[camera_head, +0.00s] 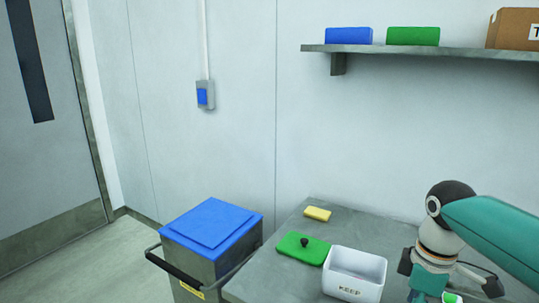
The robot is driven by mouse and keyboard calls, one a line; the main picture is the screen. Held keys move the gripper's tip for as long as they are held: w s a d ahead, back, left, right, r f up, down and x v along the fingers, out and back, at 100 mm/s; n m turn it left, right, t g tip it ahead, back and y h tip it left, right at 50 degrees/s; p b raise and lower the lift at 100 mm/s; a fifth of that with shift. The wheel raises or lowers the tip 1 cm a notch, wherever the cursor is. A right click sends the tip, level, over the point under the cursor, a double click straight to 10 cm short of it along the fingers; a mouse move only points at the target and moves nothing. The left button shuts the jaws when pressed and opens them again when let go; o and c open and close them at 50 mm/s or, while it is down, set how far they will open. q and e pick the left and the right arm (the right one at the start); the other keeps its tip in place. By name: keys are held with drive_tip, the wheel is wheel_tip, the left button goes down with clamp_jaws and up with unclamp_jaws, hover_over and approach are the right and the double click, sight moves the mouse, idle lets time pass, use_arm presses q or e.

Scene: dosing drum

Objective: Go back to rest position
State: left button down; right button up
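My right arm comes in from the right edge, and its wrist bends down over the right part of the grey table (300,215). My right gripper (446,277) points down at the bottom right. Its dark outer finger parts show on both sides, but the fingertips are not clearly visible, so I cannot tell whether it is open or shut. A small green and white thing (452,298) shows beside it at the bottom edge, partly cut off. I cannot tell whether the gripper touches it. My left gripper is not in view.
A white open box marked KEEP (350,291), a green lid with a black knob (303,249) and a yellow block (317,214) are on the table. A blue-lidded bin (200,267) stands left of it. A wall shelf (430,52) holds blue, green and cardboard boxes.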

drive_tip(key=s+a+f+m+y, duration=0.1)
drive_tip(key=a+f+m, duration=0.3)
drive_tip(key=f, duration=0.9)
drive_tip(key=a+f+m+y, duration=0.15)
drive_tip(key=a+f, duration=0.35)
drive_tip(key=f, duration=0.9)
drive_tip(key=s+a+f+m, duration=0.2)
drive_tip(key=s+f+m, duration=0.2)
drive_tip(key=s+f, duration=0.2)
drive_tip(key=s+a+f+m+y+p, duration=0.1)
drive_tip(key=s+a+f+m, duration=0.2)
drive_tip(key=s+f, duration=0.4)
drive_tip(key=shift+s+m+t, duration=0.3)
drive_tip(key=shift+s+m, duration=0.15)
drive_tip(key=shift+s, duration=0.6)
